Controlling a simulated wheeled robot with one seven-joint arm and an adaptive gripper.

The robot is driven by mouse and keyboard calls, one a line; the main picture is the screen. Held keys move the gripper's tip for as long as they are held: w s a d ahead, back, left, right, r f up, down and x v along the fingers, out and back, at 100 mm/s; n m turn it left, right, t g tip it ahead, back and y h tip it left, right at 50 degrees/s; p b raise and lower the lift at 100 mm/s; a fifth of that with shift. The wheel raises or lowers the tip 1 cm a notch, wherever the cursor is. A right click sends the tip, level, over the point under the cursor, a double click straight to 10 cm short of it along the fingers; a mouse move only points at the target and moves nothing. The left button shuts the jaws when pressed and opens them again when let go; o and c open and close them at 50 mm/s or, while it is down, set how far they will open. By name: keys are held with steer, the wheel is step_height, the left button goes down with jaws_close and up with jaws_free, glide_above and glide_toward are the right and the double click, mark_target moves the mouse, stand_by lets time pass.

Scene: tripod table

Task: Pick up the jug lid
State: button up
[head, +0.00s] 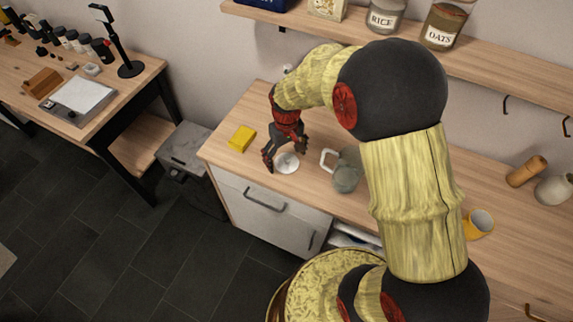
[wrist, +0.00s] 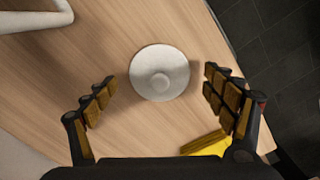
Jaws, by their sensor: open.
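The jug lid (wrist: 160,62) is a round pale disc with a small knob in its middle, lying on the wooden counter. In the head view the lid (head: 287,163) lies near the counter's front edge, just below my gripper (head: 284,158). In the wrist view my gripper (wrist: 158,98) is open, with one finger to the left of the lid and one to the right. The fingers look apart from the lid and hold nothing. The glass jug (head: 346,172) with a white handle stands to the right of the lid, partly hidden by my arm.
A yellow block (head: 242,138) lies left of my gripper and shows in the wrist view (wrist: 207,145). The counter's front edge (head: 262,181) is close to the lid. A yellow mug (head: 479,223) stands farther right. A shelf with jars (head: 387,17) runs along the wall above.

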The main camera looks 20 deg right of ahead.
steer(key=shift+f, duration=0.4)
steer(key=shift+r, duration=0.1)
steer(key=shift+c, duration=0.9)
steer(key=c, duration=0.7)
steer(key=shift+c, duration=0.8)
